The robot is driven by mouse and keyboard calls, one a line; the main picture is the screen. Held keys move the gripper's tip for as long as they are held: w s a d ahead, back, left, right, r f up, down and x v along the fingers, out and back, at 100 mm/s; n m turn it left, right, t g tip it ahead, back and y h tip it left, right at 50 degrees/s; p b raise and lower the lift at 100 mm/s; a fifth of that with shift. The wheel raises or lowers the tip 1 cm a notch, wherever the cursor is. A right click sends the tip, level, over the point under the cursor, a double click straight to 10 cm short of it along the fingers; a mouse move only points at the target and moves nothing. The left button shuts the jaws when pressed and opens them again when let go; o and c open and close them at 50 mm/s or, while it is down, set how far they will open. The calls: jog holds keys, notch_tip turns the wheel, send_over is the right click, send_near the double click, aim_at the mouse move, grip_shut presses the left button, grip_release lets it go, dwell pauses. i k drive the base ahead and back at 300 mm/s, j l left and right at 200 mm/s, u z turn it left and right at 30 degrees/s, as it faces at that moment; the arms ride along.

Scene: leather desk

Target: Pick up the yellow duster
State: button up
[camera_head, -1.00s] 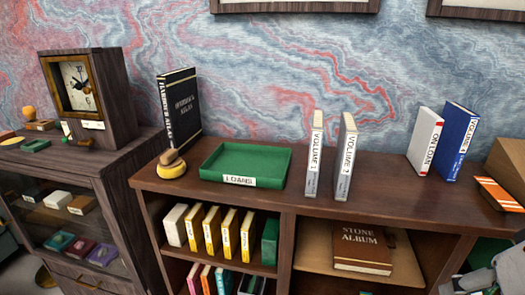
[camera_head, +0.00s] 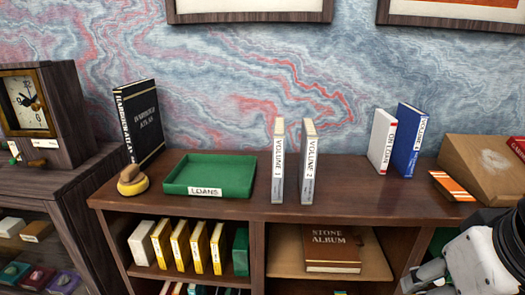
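A small round yellow duster (camera_head: 133,185) with a brown knob-like top sits on the left end of the dark wooden shelf top (camera_head: 230,209). It stands just in front of a black atlas (camera_head: 140,122) and left of a green tray. My gripper (camera_head: 430,277) shows only in part at the lower right corner, far from the duster and in front of the shelf unit. Its fingertips are not clear, so I cannot tell whether it is open or shut.
The green LOANS tray (camera_head: 211,176) stands right of the duster. Two white volumes (camera_head: 293,162) stand mid-shelf. White and blue books (camera_head: 397,140) and a sloped wooden box (camera_head: 482,166) are at the right. A clock cabinet (camera_head: 38,117) stands at the left.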

aim_at(132, 182)
jog(key=i+j+z, duration=0.15)
jog(key=j+z, duration=0.2)
jog(key=j, duration=0.7)
jog(key=j+z, duration=0.35)
jog(key=j, duration=0.7)
jog(key=k+j+z, duration=0.1)
jog(key=j+z, duration=0.25)
jog(key=j, duration=0.75)
